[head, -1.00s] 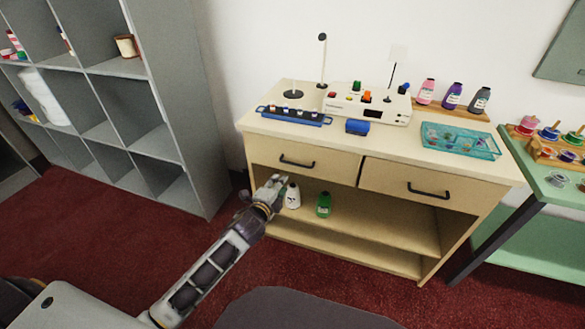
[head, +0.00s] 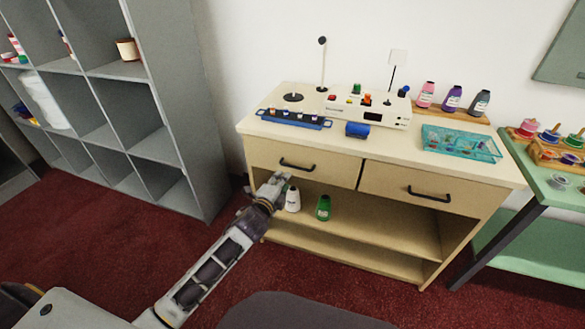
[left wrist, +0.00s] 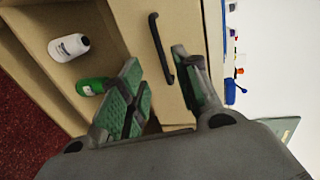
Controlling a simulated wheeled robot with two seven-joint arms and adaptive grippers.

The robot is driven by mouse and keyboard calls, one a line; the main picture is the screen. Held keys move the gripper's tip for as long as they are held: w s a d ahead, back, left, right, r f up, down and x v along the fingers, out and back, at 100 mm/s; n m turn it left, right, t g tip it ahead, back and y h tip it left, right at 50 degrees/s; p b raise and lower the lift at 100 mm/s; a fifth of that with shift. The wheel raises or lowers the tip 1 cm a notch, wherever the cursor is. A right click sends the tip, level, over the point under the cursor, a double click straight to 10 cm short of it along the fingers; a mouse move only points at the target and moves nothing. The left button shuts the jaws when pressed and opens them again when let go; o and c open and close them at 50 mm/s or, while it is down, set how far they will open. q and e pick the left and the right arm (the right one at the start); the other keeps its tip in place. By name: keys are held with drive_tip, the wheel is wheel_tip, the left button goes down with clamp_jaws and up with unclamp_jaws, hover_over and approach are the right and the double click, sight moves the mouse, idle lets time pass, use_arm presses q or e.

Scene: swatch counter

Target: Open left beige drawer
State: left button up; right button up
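The left beige drawer (head: 325,166) is shut, flush with the front of the beige cabinet. Its black bar handle (head: 297,165) faces me. My left gripper (head: 279,182) is just below and left of this handle in the head view. In the left wrist view the gripper (left wrist: 157,58) is open, with green-padded fingers apart. The handle (left wrist: 160,48) shows between the two fingers there, and nothing is gripped. Whether the fingertips reach past the handle, I cannot tell. My right gripper is not in view.
The right drawer (head: 415,188) is shut. A white bottle (head: 292,199) and a green bottle (head: 323,207) stand on the open shelf below the left drawer. A grey shelf unit (head: 165,146) stands at left, a green table (head: 560,192) at right.

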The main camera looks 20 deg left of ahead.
sight(292, 167)
use_arm(q)
drive_tip(key=shift+b+x, duration=0.7)
drive_tip(key=shift+x, duration=3.2)
drive_tip(key=shift+b+x, duration=0.45)
drive_tip(key=shift+x, duration=1.6)
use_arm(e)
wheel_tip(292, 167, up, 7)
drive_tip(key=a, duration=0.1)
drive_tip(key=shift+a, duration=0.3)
use_arm(q)
drive_tip(key=shift+c, duration=0.5)
clamp_jaws()
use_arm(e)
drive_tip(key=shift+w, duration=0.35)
